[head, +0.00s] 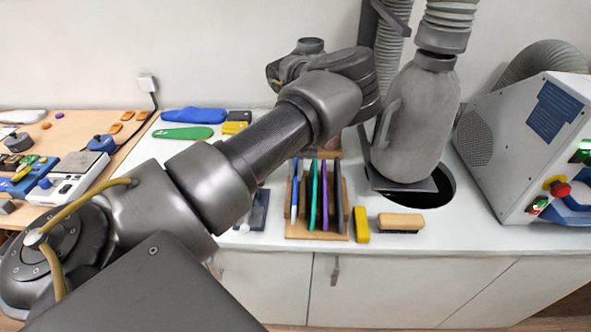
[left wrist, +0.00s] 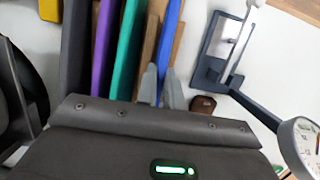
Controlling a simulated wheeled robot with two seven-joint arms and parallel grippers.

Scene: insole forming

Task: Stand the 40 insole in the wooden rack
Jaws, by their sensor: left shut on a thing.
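The wooden rack (head: 316,236) stands on the white counter, with several thin upright insoles in it. A blue insole (head: 294,203) is at its left end, then teal (head: 313,197), purple (head: 324,197) and dark (head: 338,200) ones. In the left wrist view, the fingers of my left gripper (left wrist: 160,90) are shut on the blue insole (left wrist: 171,45), which is beside a wooden divider. The teal (left wrist: 127,50) and purple (left wrist: 104,45) ones are apart from the fingers. My forearm hides this gripper in the head view. I cannot read any size number.
A blue insole (head: 195,115) and a green one (head: 183,132) lie flat at the back left. A yellow block (head: 361,225) and a brush (head: 401,223) are right of the rack. A grey bottle-shaped duct (head: 416,125) stands behind them. A dark stand (left wrist: 213,60) is close to the rack.

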